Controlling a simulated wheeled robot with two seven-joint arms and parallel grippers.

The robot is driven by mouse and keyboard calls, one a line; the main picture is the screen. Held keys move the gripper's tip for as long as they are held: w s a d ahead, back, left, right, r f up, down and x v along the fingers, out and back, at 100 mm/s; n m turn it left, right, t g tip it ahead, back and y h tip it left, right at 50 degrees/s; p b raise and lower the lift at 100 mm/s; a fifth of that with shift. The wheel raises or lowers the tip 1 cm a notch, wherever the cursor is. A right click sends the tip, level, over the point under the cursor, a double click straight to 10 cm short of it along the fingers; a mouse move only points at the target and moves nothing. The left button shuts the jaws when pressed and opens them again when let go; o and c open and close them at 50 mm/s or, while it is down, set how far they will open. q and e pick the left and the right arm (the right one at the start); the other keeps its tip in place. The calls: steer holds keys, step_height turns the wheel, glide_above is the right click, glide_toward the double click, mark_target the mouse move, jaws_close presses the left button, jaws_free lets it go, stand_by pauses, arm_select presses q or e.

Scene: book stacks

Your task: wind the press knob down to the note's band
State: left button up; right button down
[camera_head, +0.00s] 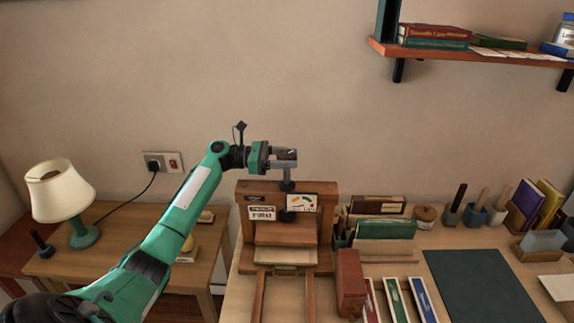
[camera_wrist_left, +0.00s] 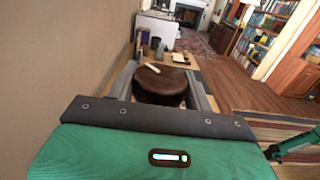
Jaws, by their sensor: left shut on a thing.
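The wooden press (camera_head: 244,232) stands on the desk against the wall. A dark screw (camera_head: 288,186) rises from its top beam. My left gripper (camera_head: 286,154) is above the press, its fingers around the knob. In the left wrist view the knob (camera_wrist_left: 160,88) is round and dark brown, with a pale mark on top, between the two grey fingers (camera_wrist_left: 161,90). A white dial card (camera_head: 301,203) with green, yellow and red bands is on the press front. A white note (camera_head: 262,213) hangs to its left; its writing is too small to read.
A lamp (camera_head: 60,190) stands on the side table at left. Books (camera_head: 385,229) and a brown block (camera_head: 350,283) are close to the right of the press. A dark mat (camera_head: 482,285) lies on the desk. A shelf (camera_head: 470,56) is higher at right.

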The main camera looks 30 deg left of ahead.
arm_select(q)
steer(key=shift+w+a+r+m+g+h+b, duration=0.1)
steer(key=shift+r+m+g+h+b, duration=0.1)
steer(key=shift+m+g+h, duration=0.5)
steer(key=shift+a+r+m+g+h+b, duration=0.1)
steer(key=shift+m+g+h+b, duration=0.15)
steer(key=shift+m+g, duration=0.8)
steer(key=shift+g, duration=0.55)
steer(key=shift+r+g, duration=0.15)
steer(key=shift+g, duration=0.15)
steer(key=o, duration=0.8)
steer(key=shift+d, duration=0.1)
steer(key=shift+o, duration=0.8)
steer(key=shift+f, duration=0.2)
